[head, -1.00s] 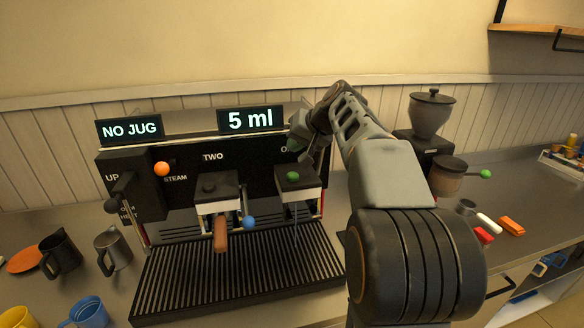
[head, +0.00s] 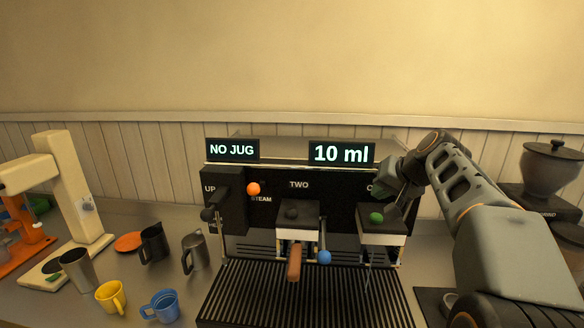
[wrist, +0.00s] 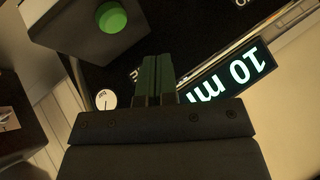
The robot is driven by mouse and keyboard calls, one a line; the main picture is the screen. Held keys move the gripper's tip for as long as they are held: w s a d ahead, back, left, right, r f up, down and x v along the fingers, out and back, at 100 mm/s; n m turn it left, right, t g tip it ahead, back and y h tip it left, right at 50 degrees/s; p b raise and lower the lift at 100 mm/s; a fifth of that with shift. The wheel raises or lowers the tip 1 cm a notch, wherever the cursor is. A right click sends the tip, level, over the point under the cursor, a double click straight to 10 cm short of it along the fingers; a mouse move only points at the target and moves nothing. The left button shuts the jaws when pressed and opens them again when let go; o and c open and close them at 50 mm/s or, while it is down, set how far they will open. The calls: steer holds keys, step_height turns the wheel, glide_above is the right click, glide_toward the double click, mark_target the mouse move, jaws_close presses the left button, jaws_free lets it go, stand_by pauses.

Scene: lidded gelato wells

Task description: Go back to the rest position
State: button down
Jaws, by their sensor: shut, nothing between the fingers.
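My gripper (wrist: 158,75) is shut and empty in the wrist view, its dark fingers side by side. In the head view my gripper (head: 388,196) is by the upper right front of the coffee machine (head: 340,180), just above the green button (head: 376,218). The green button also shows in the wrist view (wrist: 112,17), apart from the fingertips. A thin pale line hangs below the right group head.
Metal jugs (head: 194,253), a yellow cup (head: 111,297) and a blue cup (head: 161,306) stand left of the drip tray (head: 306,300). A cream machine (head: 75,190) stands further left. A grinder (head: 549,170) is at the right behind my arm. The air above the machine is clear.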

steer(key=s+a+f+n+g+h, duration=0.1)
steer(key=s+a+f+n, duration=0.1)
steer(key=s+a+f, duration=0.3)
steer(key=s+a+f+n+g+h, duration=0.1)
steer(key=s+a+f, duration=0.4)
steer(key=s+f, duration=0.7)
steer(key=s+g+h, duration=0.1)
steer(key=s, duration=0.3)
steer(key=shift+f+n+b, duration=0.3)
steer(key=shift+f+n, duration=0.05)
steer(key=shift+n, duration=0.05)
